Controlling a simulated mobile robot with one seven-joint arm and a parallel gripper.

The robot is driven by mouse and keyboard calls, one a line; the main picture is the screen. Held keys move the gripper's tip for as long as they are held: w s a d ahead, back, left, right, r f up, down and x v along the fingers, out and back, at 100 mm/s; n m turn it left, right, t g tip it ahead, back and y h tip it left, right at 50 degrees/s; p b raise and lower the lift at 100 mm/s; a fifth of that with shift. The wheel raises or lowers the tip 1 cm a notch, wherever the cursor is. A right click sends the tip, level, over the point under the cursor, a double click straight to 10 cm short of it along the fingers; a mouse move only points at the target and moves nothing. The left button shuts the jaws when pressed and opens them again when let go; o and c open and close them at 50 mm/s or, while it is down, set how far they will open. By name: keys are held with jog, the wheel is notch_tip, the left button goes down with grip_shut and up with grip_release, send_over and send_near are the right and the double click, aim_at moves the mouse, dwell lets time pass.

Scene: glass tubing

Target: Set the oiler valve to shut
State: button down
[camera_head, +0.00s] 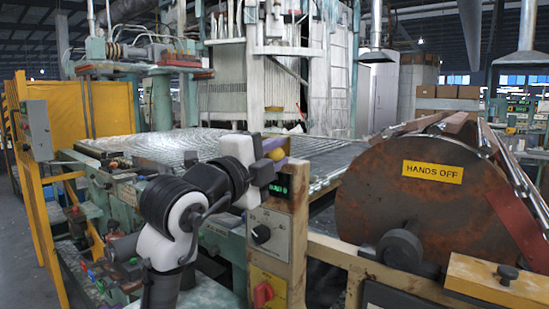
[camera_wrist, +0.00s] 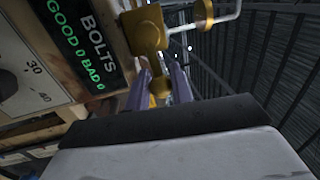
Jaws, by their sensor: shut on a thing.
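The brass oiler valve (camera_wrist: 146,32) shows at the top middle of the wrist view, on a pale pipe (camera_wrist: 228,10) with a brass fitting. Its brass lever (camera_wrist: 159,88) points down the picture towards me. My gripper (camera_wrist: 158,92) has its two purple-grey fingers on either side of the lever and is shut on it. In the head view my arm reaches to the top of the control post, and a small yellow part (camera_head: 276,154) shows by the gripper's end. The rest of the valve is largely hidden there by my arm.
The control post (camera_head: 283,220) carries a dial (camera_head: 261,234), a red knob (camera_head: 263,294) and a green display, close to my gripper. A rusty drum (camera_head: 390,215) marked "HANDS OFF" stands to the right. A bed of glass tubes (camera_head: 150,146) lies behind.

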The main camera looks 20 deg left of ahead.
jog(key=shift+m, duration=0.3)
jog(key=c, duration=1.3)
grip_release()
jog(key=shift+o, duration=0.2)
jog(key=b+v, duration=0.1)
jog(key=v, duration=1.2)
jog(key=shift+s, duration=0.4)
jog(key=shift+a+f, duration=0.1)
jog(key=shift+a, duration=0.05)
